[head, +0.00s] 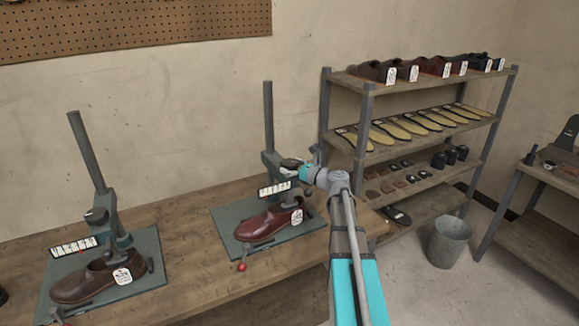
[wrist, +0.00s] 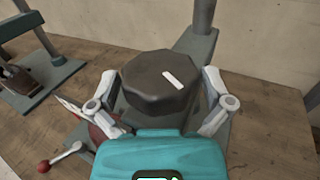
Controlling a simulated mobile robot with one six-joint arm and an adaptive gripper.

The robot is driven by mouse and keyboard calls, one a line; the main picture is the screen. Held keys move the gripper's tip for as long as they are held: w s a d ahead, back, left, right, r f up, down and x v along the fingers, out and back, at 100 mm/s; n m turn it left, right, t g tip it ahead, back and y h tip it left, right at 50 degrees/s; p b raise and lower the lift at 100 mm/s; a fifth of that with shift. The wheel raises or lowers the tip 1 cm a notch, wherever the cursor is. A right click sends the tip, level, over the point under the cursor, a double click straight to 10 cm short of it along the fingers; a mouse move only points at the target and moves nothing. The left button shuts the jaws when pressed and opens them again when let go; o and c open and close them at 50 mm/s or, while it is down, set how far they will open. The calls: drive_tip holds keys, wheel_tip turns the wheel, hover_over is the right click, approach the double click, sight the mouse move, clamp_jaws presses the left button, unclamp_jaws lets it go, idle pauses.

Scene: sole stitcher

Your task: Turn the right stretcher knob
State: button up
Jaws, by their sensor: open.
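The right stretcher knob (wrist: 155,88) is a dark, many-sided knob with a white mark slanting from upper left to lower right. In the head view the knob (head: 290,162) sits on the right stretcher's green post, partly hidden by my gripper. My gripper (wrist: 160,76) is open, with one grey finger on each side of the knob. A small gap seems to show beside each finger; I cannot tell whether either touches. The right stretcher (head: 230,213) has a green base and a tall post. A dark red shoe (head: 262,224) with a white tag is on it.
A second stretcher (head: 140,245) with a brown shoe (head: 90,284) stands at the left on the same wooden bench (head: 180,215). A red-tipped lever (head: 241,267) projects from the right stretcher's front. A shelf rack (head: 367,120) and a grey bucket (head: 450,242) stand to the right.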

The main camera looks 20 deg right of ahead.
drive_tip(key=v, duration=1.2)
idle(0.5)
